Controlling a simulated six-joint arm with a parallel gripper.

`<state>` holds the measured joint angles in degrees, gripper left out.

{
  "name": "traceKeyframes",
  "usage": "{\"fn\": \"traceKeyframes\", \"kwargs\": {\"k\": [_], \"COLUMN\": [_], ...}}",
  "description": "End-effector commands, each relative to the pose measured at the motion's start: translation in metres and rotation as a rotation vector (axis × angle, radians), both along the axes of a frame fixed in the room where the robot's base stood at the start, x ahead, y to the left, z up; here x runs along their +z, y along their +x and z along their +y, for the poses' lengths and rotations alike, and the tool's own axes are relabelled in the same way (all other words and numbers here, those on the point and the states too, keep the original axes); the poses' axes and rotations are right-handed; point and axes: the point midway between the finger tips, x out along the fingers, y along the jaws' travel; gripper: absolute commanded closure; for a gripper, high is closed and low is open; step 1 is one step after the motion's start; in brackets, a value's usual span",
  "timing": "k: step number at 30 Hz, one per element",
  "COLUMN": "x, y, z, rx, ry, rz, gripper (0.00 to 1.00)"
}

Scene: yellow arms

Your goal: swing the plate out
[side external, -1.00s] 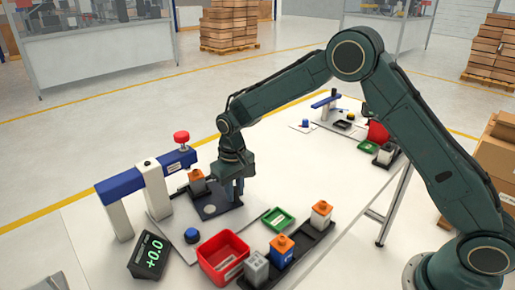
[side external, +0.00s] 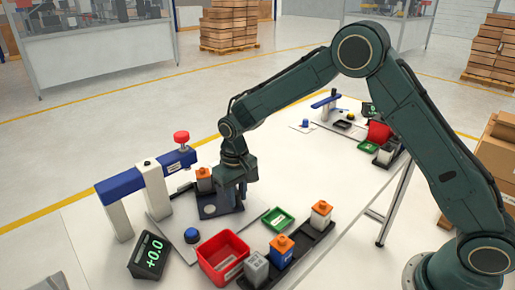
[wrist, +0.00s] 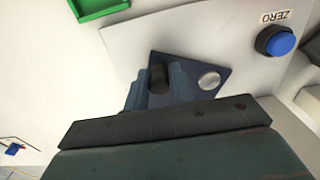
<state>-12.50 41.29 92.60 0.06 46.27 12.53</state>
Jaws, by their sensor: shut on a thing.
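The dark plate (side external: 222,209) lies flat on the light station base, in front of the blue-topped frame. It also shows in the wrist view (wrist: 216,68), with a silver disc (wrist: 208,80) on it. A block with an orange cap (side external: 204,181) stands at the plate's far left end. My gripper (wrist: 160,80) points down at the plate's right end and is shut on a black upright knob (wrist: 158,72). In the side view my gripper (side external: 241,191) hides the knob.
The blue-topped frame (side external: 126,184) with a red knob (side external: 181,137) stands left of the plate. A blue button (side external: 192,235), a display reading +0.0 (side external: 149,255), a red bin (side external: 220,258), a green tray (side external: 278,219) and a black rack (side external: 312,248) with blocks stand nearer the camera.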

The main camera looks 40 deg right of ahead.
Motion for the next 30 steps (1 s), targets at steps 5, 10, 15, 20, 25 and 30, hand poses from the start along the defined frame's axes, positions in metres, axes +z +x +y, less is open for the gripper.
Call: {"fn": "traceKeyframes", "kwargs": {"k": [5, 10, 15, 20, 25, 30], "x": [0.002, 0.002, 0.003, 0.003, 0.002, 0.002], "y": [0.002, 0.001, -0.003, -0.007, -0.011, -0.013], "z": [0.005, 0.006, 0.010, 0.013, 0.015, 0.015], "rx": [0.012, 0.012, 0.013, 0.013, 0.010, 0.007], "ry": [0.008, 0.008, 0.008, 0.008, 0.007, 0.006], "rz": [-0.011, -0.011, -0.012, -0.012, -0.011, -0.009], "gripper": [0.83, 0.82, 0.80, 0.86, 0.87, 0.87]}}
